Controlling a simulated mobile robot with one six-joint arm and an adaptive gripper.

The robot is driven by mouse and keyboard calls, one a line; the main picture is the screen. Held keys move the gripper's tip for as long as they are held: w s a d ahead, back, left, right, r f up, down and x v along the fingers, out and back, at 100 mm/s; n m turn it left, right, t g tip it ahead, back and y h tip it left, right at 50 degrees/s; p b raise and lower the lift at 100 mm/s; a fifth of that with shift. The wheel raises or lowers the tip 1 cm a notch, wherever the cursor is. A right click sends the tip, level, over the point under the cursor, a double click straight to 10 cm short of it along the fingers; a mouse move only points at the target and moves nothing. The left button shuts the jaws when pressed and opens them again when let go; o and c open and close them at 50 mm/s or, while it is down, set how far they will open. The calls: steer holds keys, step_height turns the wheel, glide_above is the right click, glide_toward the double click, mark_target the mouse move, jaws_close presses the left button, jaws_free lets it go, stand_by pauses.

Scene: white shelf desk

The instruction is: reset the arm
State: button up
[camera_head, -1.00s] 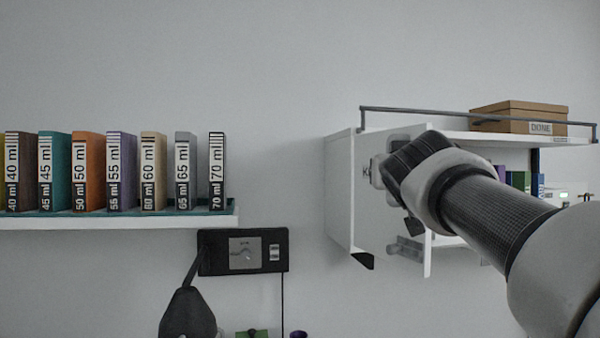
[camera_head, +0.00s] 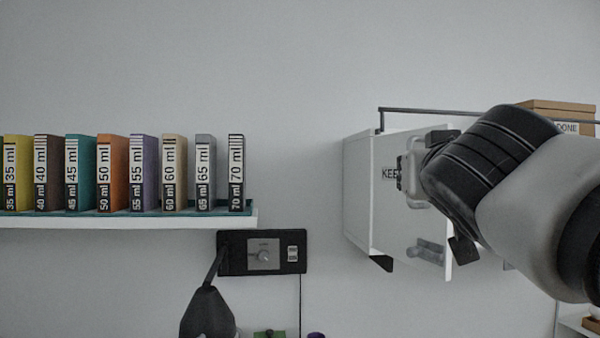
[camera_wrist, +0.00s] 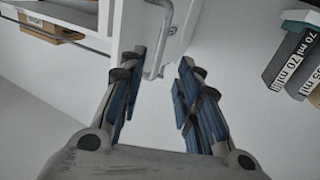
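My arm's dark wrist (camera_head: 490,160) fills the right of the head view, in front of the white wall cabinet (camera_head: 358,190). In the wrist view my gripper (camera_wrist: 157,72) has its two blue-padded fingers apart, with a clear gap and nothing held between them. A pale bar handle (camera_wrist: 166,35) on the cabinet front lies just beyond the fingertips, close to the left finger. I cannot tell whether they touch. In the head view the fingers are mostly hidden behind the wrist.
A grey lower handle (camera_head: 426,250) is on the cabinet, with a rail and a cardboard box (camera_head: 560,110) on top. To the left, a white shelf (camera_head: 120,221) holds several labelled binders (camera_head: 112,170). A black wall panel (camera_head: 262,252) hangs below. Bare wall lies between shelf and cabinet.

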steer(key=shift+s+f, duration=0.1)
stand_by(0.4)
steer(key=s+a+f+g+y, duration=0.1)
steer(key=s+f+g, duration=0.2)
steer(key=f, duration=0.8)
steer(key=s+f+g+y, duration=0.1)
steer(key=s+f+g, duration=0.25)
steer(key=f, duration=0.65)
steer(key=s+a+f+n+g+y, duration=0.1)
steer(key=s+a+f+g, duration=0.2)
steer(key=s+f, duration=0.5)
steer(key=s+a+f+n+g+y, duration=0.2)
steer(key=s+f, duration=0.7)
steer(key=f, duration=0.6)
steer(key=shift+a+f+g, duration=0.4)
steer(key=shift+a+g, duration=0.15)
steer(key=shift+a, duration=0.3)
steer(key=shift+w, duration=0.1)
